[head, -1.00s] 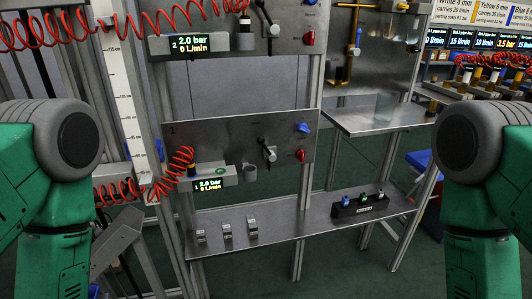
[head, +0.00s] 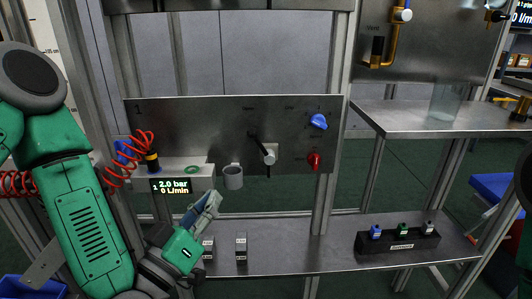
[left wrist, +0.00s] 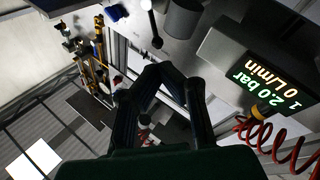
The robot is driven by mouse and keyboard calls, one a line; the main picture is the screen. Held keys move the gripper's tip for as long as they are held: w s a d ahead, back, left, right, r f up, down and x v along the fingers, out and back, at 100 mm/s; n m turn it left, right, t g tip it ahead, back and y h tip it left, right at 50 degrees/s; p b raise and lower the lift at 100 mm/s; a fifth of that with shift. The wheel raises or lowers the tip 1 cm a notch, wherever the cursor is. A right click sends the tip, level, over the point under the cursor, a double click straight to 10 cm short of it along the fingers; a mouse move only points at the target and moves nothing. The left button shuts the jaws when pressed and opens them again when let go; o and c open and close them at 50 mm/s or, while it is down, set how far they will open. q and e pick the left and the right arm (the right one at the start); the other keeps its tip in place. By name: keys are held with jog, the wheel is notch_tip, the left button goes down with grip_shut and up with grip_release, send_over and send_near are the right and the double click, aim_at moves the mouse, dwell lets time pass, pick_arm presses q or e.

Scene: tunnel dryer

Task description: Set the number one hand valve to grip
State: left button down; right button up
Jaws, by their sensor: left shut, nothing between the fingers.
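The panel marked 1 (head: 210,115) carries a hand valve (head: 268,154) with a silver hub and a black lever slanting from upper left to below the hub. In the left wrist view the valve's black lever (left wrist: 155,32) shows at the top. My left gripper (head: 213,200) is below and left of the valve, in front of the panel's lower edge, apart from the lever. Its fingers meet, empty, in the left wrist view (left wrist: 162,72). My right gripper is out of view.
A blue knob (head: 318,121) and a red knob (head: 314,160) sit right of the valve. A grey cup (head: 233,177) and a display box (head: 171,186) reading 2.0 bar, 0 L/min are left. Below is a shelf (head: 310,250) with small blocks and a black holder (head: 398,242).

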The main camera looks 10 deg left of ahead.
pick_arm(q)
jog(key=shift+d+r, duration=0.1)
jog(key=shift+r, duration=0.1)
jog(key=p, duration=0.4)
send_near(257, 143)
jog(key=b+x, duration=0.2)
jog(key=x, duration=0.4)
jog(key=shift+w, duration=0.25)
jog(key=shift+x, duration=0.75)
